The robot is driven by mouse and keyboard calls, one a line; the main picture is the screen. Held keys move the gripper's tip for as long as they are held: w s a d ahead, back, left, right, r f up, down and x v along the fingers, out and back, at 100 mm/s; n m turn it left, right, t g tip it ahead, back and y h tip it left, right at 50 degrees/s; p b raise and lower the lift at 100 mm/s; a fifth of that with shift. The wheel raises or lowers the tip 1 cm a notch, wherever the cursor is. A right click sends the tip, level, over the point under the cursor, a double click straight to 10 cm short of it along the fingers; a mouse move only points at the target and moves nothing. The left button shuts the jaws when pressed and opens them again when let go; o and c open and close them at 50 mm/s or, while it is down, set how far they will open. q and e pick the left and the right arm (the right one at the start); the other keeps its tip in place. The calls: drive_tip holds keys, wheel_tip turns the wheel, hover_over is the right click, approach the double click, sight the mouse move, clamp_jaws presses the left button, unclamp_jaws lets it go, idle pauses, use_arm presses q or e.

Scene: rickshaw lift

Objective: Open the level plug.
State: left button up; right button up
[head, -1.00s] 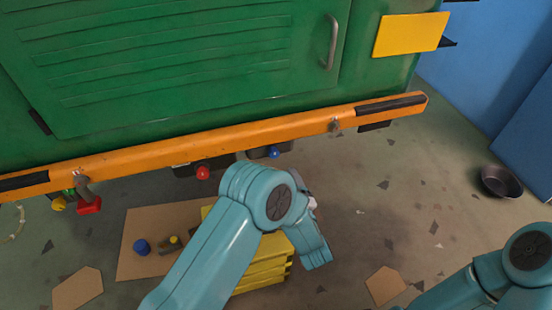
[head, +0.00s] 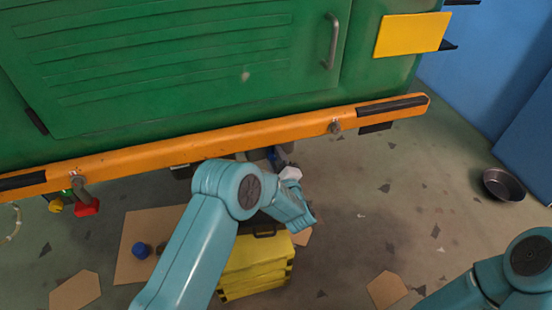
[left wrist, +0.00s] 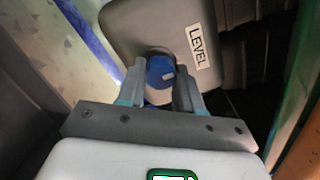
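The level plug (left wrist: 160,72) is a round blue cap on a grey housing (left wrist: 118,22) with a white LEVEL label (left wrist: 198,47), seen in the left wrist view. My left gripper (left wrist: 160,78) has one finger on each side of the cap, with the fingertips level with it. The fingers look apart, with narrow gaps beside the cap; firm contact does not show. In the head view my left arm reaches under the orange bumper, and the housing there is mostly hidden behind it. My right gripper is out of view; only part of my right arm shows at the lower right.
The orange bumper (head: 230,136) of the green vehicle (head: 180,50) runs just above my left wrist. A yellow case (head: 255,262) stands on the floor below my arm. A red part (head: 87,207) hangs at the left. A dark pan (head: 502,184) lies at the right.

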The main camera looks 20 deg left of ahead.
use_arm(q)
drive_tip(key=c, duration=0.3)
drive_tip(key=shift+n, duration=0.3)
drive_tip(key=n+b, duration=1.1)
drive_tip(key=n, duration=1.1)
drive_tip(key=shift+s+f, duration=0.1)
drive_tip(key=n+b, duration=0.2)
drive_tip(key=n, duration=0.1)
drive_tip(key=shift+n, duration=0.4)
drive_tip(key=shift+n+b, duration=1.4)
drive_tip(key=shift+n, duration=0.2)
